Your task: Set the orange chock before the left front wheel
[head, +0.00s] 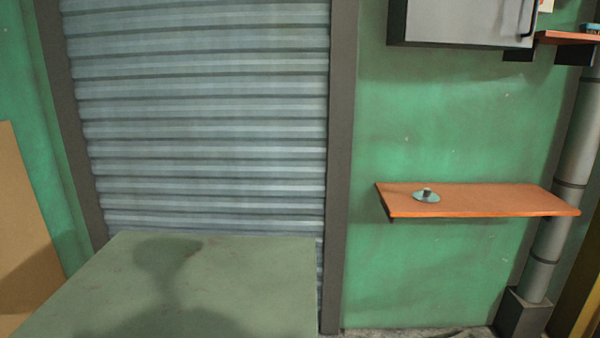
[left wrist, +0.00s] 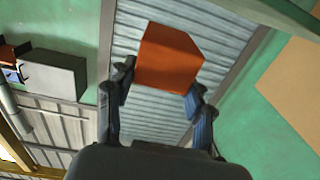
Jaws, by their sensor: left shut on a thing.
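The orange chock (left wrist: 168,57) shows in the left wrist view as an orange block. My left gripper (left wrist: 160,88) is shut on it, with one dark finger on each side. The chock is held up in the air, with the shutter door behind it in that view. Neither gripper shows in the head view. My right gripper is in neither view. No wheel can be seen in either view.
A flat grey-green surface (head: 215,285) lies in front of the roller shutter (head: 200,120) in the head view. An orange wall shelf (head: 490,200) on the right holds a small round item (head: 426,196). A grey cabinet (head: 465,22) hangs above. A pipe (head: 568,170) runs down the right.

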